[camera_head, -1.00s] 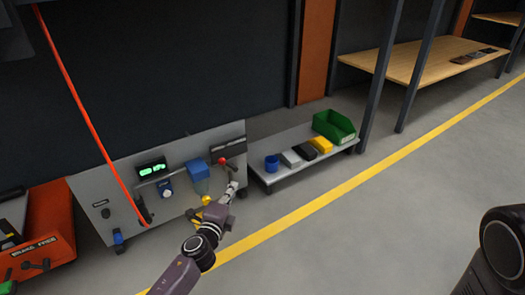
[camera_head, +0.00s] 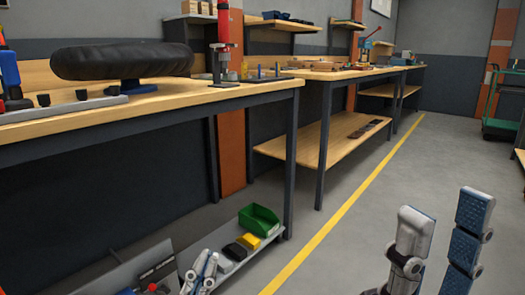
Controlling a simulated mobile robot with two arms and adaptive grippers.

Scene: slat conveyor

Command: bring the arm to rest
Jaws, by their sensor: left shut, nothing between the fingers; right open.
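My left gripper (camera_head: 205,264) is low in the view, left of the middle, with its light grey fingers together and nothing seen between them. It appears just right of a red knob (camera_head: 153,287) on a grey panel (camera_head: 118,277), and in front of the low shelf's left end. I cannot tell whether it touches anything. My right gripper (camera_head: 446,210) is at the lower right, over the grey floor. Its two fingers point up and stand wide apart, with nothing between them. The lower part of both arms is out of view.
A low shelf (camera_head: 226,268) holds a green bin (camera_head: 259,218), a yellow block (camera_head: 249,241) and a black block (camera_head: 234,251). Wooden workbenches (camera_head: 165,98) run along the wall. A green cart (camera_head: 501,126) stands far right.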

